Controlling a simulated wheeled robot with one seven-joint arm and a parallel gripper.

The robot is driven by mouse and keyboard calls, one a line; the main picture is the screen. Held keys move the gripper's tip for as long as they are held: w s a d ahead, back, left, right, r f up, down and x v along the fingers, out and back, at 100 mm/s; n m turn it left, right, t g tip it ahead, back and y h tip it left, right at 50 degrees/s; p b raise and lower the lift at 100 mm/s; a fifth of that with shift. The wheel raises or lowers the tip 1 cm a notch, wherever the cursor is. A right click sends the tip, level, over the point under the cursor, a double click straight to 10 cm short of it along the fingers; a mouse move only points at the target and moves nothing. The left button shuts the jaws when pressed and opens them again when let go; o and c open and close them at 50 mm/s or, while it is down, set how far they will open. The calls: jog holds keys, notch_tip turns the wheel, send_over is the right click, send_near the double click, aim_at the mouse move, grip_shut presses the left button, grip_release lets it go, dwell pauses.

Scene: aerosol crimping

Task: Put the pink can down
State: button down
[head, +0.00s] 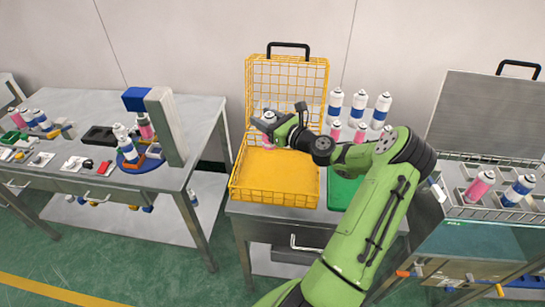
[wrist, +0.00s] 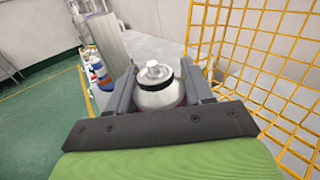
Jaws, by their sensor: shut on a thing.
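My gripper (head: 268,124) is shut on the pink can (head: 267,139), whose white top shows above the jaws. In the wrist view the can's silver-white shoulder, dark ring and pale nozzle (wrist: 155,88) sit between the two grey fingers (wrist: 157,92). The can looks roughly upright, and the jaws hide most of its body. In the head view it is over the back part of the yellow wire basket (head: 275,203), in front of the raised mesh back. The basket's yellow floor looks bare. I cannot tell whether the can's base touches it.
Several white, blue and pink cans (head: 359,104) stand right of the basket, near a green tray (head: 341,192). A metal rack (head: 500,213) with cans is at far right. The left bench (head: 95,187) holds cans, small parts and a blue-and-grey fixture (head: 165,125). Yellow mesh (wrist: 265,60) rises close to my gripper.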

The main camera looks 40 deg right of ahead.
aim_at(266, 141)
jog(key=f+b, duration=0.1)
jog(key=f, duration=0.3)
jog(key=f+b, duration=0.1)
jog(key=f, duration=0.3)
jog(key=shift+s+a+f, duration=0.2)
jog(key=shift+f, duration=0.1)
jog(key=shift+c, duration=2.3)
grip_release()
jog(key=shift+s+r, duration=0.1)
jog(key=shift+r, duration=0.1)
jog(key=s, duration=0.7)
jog(key=shift+s+d+p, duration=0.2)
jog(key=shift+d+p, duration=0.05)
jog(key=shift+p, duration=0.1)
